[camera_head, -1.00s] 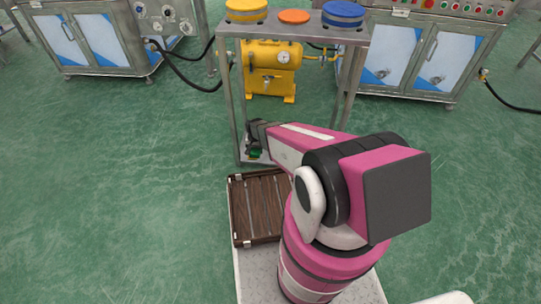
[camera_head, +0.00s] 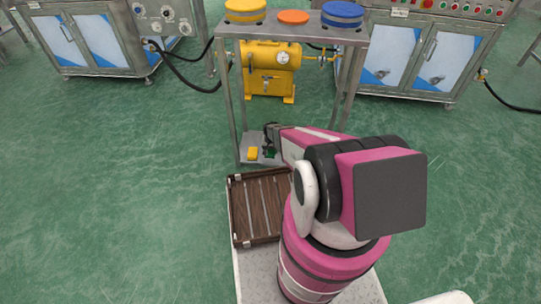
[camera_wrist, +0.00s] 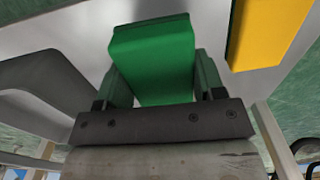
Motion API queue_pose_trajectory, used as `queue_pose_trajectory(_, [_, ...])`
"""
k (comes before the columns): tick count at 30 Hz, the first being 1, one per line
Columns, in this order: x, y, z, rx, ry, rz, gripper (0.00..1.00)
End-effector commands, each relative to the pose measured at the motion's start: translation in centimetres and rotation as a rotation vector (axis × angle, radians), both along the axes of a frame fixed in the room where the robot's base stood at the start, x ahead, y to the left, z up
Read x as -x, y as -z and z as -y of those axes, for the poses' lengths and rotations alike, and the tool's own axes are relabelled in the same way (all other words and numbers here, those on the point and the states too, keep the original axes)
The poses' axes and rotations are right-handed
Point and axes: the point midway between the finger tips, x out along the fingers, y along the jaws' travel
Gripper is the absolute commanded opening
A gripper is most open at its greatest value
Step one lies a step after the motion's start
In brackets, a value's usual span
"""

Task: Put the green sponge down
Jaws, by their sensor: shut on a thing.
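The green sponge (camera_wrist: 153,58) is between the fingers of my gripper (camera_wrist: 153,75), which is shut on it in the wrist view. In the head view my gripper (camera_head: 270,150) is low over the lower shelf (camera_head: 245,158) of the metal stand, and only a small dark green bit of the sponge shows. The wrist view shows the pale shelf surface (camera_wrist: 85,35) behind the sponge. I cannot tell whether the sponge touches the shelf.
A yellow block (camera_head: 252,153) lies on the lower shelf, left of my gripper; it also shows in the wrist view (camera_wrist: 268,30). The stand's legs (camera_head: 232,110) flank the shelf. A brown slatted wooden tray (camera_head: 262,205) is nearer. Yellow, orange and blue discs sit on the stand's top.

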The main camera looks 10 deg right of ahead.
Motion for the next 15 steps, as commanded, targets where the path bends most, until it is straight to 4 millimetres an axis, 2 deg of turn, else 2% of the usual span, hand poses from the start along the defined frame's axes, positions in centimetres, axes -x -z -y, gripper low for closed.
queue_pose_trajectory(9, [-0.1,3.8,0.0,0.0,0.0,-0.001,0.37])
queue_pose_trajectory(15, [0.0,3.9,-0.1,0.0,0.0,0.0,0.37])
